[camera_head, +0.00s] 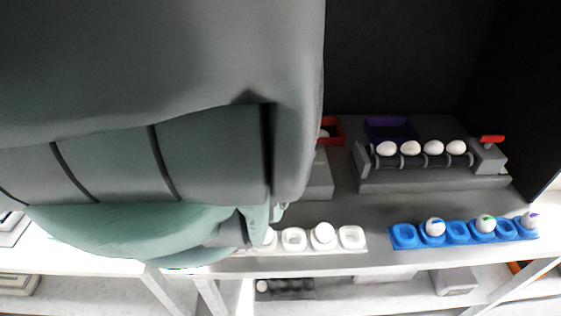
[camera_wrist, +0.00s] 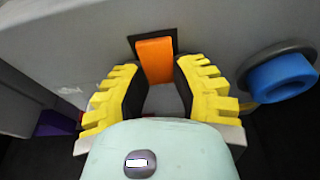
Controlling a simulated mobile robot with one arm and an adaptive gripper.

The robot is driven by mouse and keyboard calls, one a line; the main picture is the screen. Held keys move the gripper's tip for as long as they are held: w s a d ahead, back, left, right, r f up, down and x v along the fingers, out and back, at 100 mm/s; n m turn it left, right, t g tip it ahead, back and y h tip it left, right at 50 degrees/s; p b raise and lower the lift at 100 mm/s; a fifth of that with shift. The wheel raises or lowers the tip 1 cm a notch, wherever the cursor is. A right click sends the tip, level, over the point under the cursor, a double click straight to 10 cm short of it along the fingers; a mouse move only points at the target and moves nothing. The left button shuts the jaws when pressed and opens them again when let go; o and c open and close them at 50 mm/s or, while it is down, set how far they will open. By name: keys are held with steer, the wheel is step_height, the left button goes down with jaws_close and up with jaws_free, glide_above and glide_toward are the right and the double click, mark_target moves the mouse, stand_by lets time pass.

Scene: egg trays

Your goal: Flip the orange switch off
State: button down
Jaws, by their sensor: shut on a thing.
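The orange switch (camera_wrist: 155,58) shows in the wrist view as a flap in a dark slot on a grey housing. My gripper (camera_wrist: 158,76) has its yellow-padded fingers on both sides of the switch, shut on it. The fingers stand apart by about the switch's width. In the head view my arm fills the left side and hides the switch; the fingers cannot be made out there.
A blue round knob (camera_wrist: 283,77) sits right of the fingers. In the head view, a white tray (camera_head: 295,250) and a blue tray (camera_head: 404,236) hold some eggs. A roller machine (camera_head: 430,180) carries several eggs, with a red part (camera_head: 492,140) at its right.

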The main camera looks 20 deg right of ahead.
stand_by(0.4)
steer(key=c, duration=0.7)
jaws_free()
steer(key=shift+r, duration=0.1)
steer(key=v, duration=1.1)
steer(key=shift+s+r, duration=0.35)
steer(key=shift+a, duration=0.1)
